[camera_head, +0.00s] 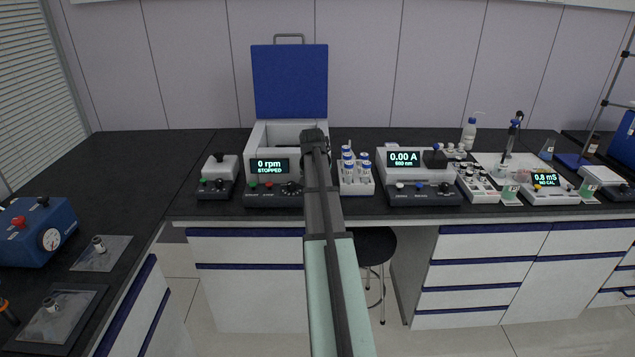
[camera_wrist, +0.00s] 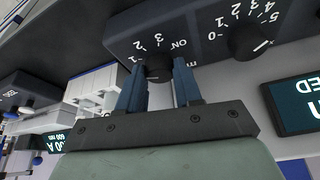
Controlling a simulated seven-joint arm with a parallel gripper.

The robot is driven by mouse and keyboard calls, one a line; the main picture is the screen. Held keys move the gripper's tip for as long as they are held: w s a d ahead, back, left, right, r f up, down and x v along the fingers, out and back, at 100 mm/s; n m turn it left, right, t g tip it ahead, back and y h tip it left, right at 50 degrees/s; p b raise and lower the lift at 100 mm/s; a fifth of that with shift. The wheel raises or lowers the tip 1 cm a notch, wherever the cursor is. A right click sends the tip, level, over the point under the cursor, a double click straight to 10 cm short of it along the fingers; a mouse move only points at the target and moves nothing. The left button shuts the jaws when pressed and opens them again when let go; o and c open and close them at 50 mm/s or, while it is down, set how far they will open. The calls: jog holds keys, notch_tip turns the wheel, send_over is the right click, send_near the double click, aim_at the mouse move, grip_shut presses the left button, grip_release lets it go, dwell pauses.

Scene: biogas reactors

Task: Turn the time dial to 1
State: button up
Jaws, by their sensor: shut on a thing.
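The time dial (camera_wrist: 158,68) is a small black knob on the dark front panel. It appears upside down in the wrist view, with 1, 2, 3, ON and part of a "min" label around it. My gripper (camera_wrist: 159,88) has its two blue fingers on either side of this knob and is shut on it. The dial's pointer is too unclear to read. In the head view the panel belongs to the white centrifuge (camera_head: 252,140), whose display (camera_head: 270,166) reads "0 rpm STOPPED". There my arm covers the dial and the fingertips.
A second black dial (camera_wrist: 250,42), marked 0 to 5, sits close beside the fingers. The blue lid (camera_head: 290,82) stands open. A white tube rack (camera_head: 357,186) and a photometer (camera_head: 420,172) stand to the right, a small device (camera_head: 217,178) to the left.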

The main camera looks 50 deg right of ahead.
jog(key=o, duration=0.8)
jog(key=shift+c, duration=0.2)
jog(key=shift+r, duration=0.1)
jog(key=v, duration=1.3)
jog(key=shift+a+r, duration=0.15)
jog(key=shift+r, duration=0.15)
